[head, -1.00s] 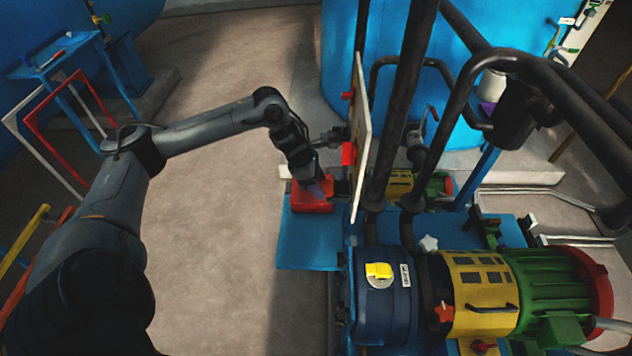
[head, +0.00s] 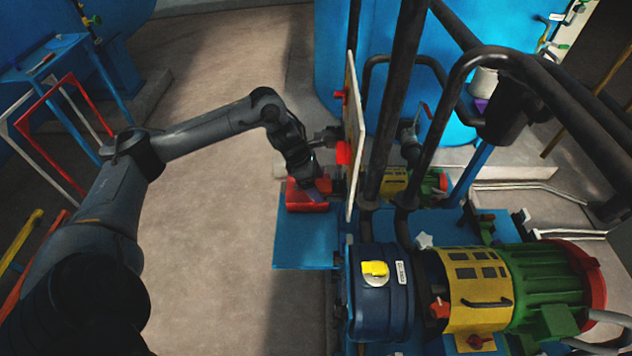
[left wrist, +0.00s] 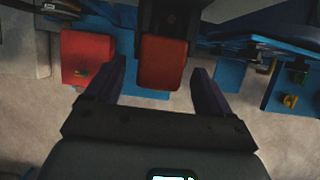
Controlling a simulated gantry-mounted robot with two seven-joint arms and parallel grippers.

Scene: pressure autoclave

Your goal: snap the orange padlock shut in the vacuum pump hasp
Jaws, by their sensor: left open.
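In the left wrist view, an orange-red block (left wrist: 163,62), which looks like the padlock body, hangs below a dark part between my left gripper's (left wrist: 160,76) two open fingers. Whether the fingers touch it is unclear; a gap shows on each side. Its shackle and the hasp cannot be made out. In the head view my left gripper (head: 319,184) is beside the pale upright panel (head: 354,130), above the blue ledge (head: 305,240). A red box-like shape (head: 305,197) lies partly behind its fingers. My right gripper is not in view.
A red block (left wrist: 88,58) with a small greenish part is left of the fingers in the wrist view. Black pipes (head: 398,110) stand right of the panel. A yellow-green motor (head: 510,290) and blue housing (head: 380,300) are in front. Floor left of the ledge is clear.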

